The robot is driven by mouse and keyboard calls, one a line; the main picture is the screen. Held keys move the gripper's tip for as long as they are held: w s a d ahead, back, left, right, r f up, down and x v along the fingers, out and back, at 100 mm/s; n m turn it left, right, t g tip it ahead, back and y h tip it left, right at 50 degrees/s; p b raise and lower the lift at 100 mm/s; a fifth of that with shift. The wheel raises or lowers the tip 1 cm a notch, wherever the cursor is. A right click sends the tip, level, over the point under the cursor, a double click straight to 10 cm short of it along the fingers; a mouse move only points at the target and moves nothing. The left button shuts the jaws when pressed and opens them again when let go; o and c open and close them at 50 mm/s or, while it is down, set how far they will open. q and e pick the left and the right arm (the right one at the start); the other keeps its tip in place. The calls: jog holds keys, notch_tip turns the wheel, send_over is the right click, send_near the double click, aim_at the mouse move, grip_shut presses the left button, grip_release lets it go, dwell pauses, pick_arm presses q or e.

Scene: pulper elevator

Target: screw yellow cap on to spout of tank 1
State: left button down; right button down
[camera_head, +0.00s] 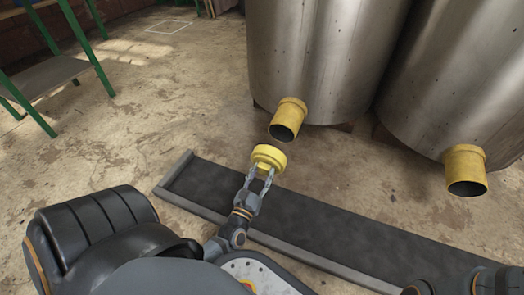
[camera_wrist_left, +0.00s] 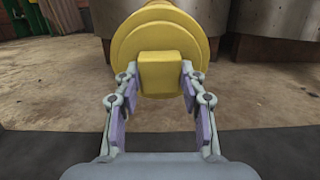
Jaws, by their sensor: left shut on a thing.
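The yellow cap (camera_head: 268,157) is held by my left gripper (camera_head: 262,172), which is shut on it. In the left wrist view the cap (camera_wrist_left: 160,72) shows large, with its square knob between the fingers (camera_wrist_left: 160,85). A metal tank (camera_head: 310,55) has a yellow spout (camera_head: 287,119) low on its front. The cap is apart from this spout, below and slightly left of it in the head view. A second tank (camera_head: 455,70) at the right has its own yellow spout (camera_head: 465,170) with an open dark mouth. No tank numbers are visible. My right gripper is not visible.
A dark, low rectangular tray with a grey rim (camera_head: 180,168) lies on the concrete floor below the spouts. A green-framed table (camera_head: 50,75) stands at the upper left. The floor between it and the tanks is mostly clear.

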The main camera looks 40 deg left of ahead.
pick_arm(q)
jog(key=shift+w, duration=0.15)
jog(key=shift+x, duration=4.9)
jog(key=shift+w+a+r, duration=0.1)
jog(key=shift+w, duration=0.1)
jog(key=shift+w+a+r, duration=0.1)
jog(key=shift+w, duration=0.2)
jog(key=shift+x, duration=0.95)
